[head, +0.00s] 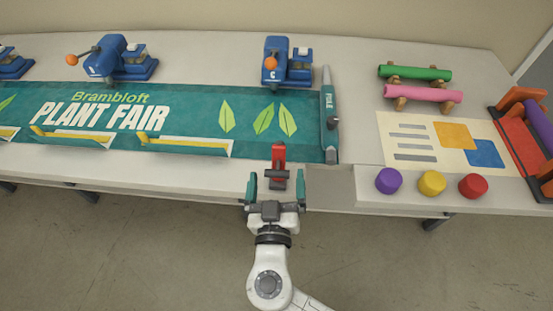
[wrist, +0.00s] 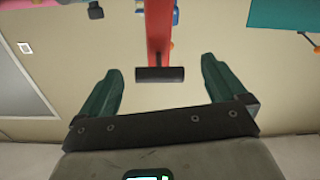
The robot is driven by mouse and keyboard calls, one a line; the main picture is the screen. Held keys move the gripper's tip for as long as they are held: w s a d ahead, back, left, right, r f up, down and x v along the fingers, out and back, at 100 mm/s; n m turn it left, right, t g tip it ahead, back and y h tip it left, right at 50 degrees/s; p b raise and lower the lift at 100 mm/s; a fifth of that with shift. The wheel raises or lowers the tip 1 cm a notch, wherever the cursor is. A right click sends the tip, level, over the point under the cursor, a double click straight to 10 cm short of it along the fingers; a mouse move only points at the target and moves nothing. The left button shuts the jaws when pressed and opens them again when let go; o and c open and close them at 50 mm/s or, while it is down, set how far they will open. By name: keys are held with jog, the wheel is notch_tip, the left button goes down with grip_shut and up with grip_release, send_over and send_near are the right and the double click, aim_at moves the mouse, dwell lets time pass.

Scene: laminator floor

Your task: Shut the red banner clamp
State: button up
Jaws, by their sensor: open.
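The red banner clamp (head: 279,154) is at the front edge of the table, at the lower right of the teal banner (head: 185,112). In the wrist view its red arm (wrist: 159,35) hangs down from the top of the picture and ends in a dark crossbar (wrist: 160,74). My gripper (head: 276,180) is open, with one teal finger on each side of the clamp. In the wrist view my gripper (wrist: 161,72) has the crossbar between its fingers, with a gap on both sides. I cannot tell how far the clamp is open.
Blue presses (head: 289,66) with orange knobs line the banner's back edge. A teal bar (head: 329,115) lies across its right end. Yellow-edged teal strips (head: 185,146) run along the front. Purple, yellow and red pucks (head: 432,183) and a pink roll (head: 422,92) are to the right.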

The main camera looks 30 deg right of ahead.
aim_at(278, 165)
jog(key=shift+p+x, duration=0.5)
jog(key=shift+x, duration=1.8)
jog(key=shift+s, duration=0.1)
